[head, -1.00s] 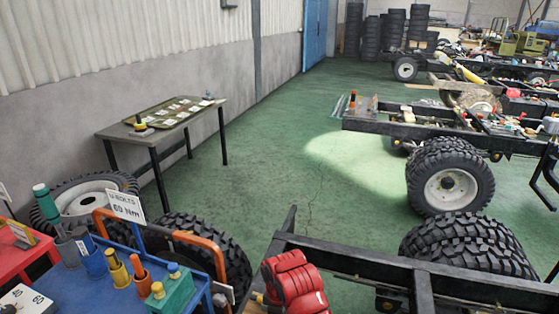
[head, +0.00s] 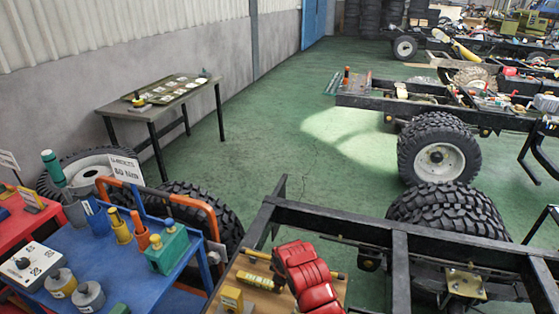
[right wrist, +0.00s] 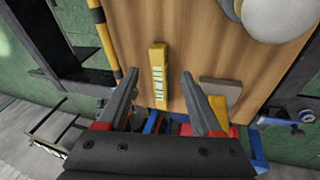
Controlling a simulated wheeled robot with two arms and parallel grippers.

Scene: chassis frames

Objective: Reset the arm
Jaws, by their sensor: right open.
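My right gripper (right wrist: 160,72) shows in the right wrist view with its two dark fingers spread and nothing between them. It is over a wooden board (right wrist: 182,55), which also shows at the bottom of the head view (head: 340,290). A yellow block with a pale marked strip (right wrist: 158,62) lies on the board, in line with the gap between the fingers. I cannot tell its distance from the fingertips. My left gripper is in neither current view, and the right gripper cannot be made out in the head view.
A bulky red ribbed thing (head: 305,280) is over the board. A black chassis frame (head: 400,240) with a big tyre (head: 447,210) fills the right. Green floor (head: 290,145) is clear toward the side table (head: 165,103).

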